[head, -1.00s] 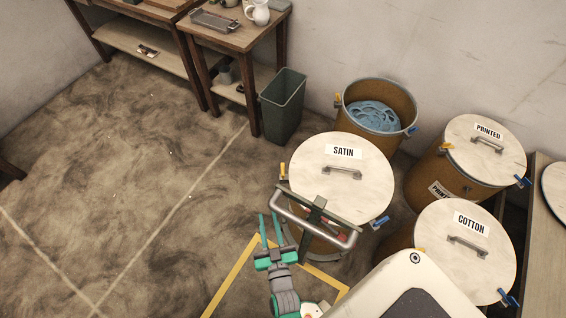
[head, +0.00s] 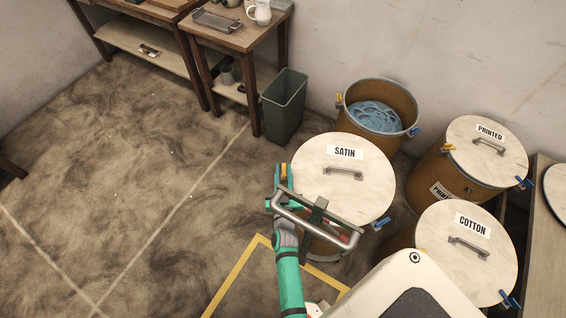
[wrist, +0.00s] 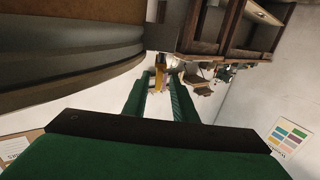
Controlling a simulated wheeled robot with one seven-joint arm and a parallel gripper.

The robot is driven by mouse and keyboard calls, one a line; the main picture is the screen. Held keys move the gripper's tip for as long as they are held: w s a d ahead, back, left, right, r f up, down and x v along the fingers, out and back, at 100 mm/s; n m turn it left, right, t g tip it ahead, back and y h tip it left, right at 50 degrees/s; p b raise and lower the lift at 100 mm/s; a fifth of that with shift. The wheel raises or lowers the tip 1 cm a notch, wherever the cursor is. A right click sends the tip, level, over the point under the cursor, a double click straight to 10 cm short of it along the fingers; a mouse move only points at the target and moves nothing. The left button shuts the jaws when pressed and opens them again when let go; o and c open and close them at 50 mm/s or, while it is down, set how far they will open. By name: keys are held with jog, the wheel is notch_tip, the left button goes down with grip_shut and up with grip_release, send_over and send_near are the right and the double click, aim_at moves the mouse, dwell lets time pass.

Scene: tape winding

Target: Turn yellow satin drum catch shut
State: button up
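The satin drum has a pale round lid (head: 325,205) labelled SATIN, with a grey handle on top. Its yellow catch (head: 284,172) is on the left rim and also shows in the wrist view (wrist: 160,66). My gripper (head: 281,180) is beside the left rim, right at the catch. In the wrist view my gripper (wrist: 160,82) has its two green fingers apart, with the yellow catch in line with the gap near the tips. I cannot tell whether the fingers touch it. The drum's wall fills the upper left of that view.
A blue catch (head: 381,223) is on the satin drum's right rim. Printed (head: 470,155) and cotton (head: 450,270) drums stand to the right, an open drum (head: 398,95) behind. A green bin (head: 284,108) stands behind left.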

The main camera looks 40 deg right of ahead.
aim_at(284, 165)
jog(key=x, duration=0.3)
jog(key=shift+w+d, duration=0.1)
jog(key=shift+d, duration=0.15)
jog(key=shift+w+d, duration=0.2)
jog(key=shift+d, duration=0.1)
jog(key=shift+a, duration=0.1)
grip_shut()
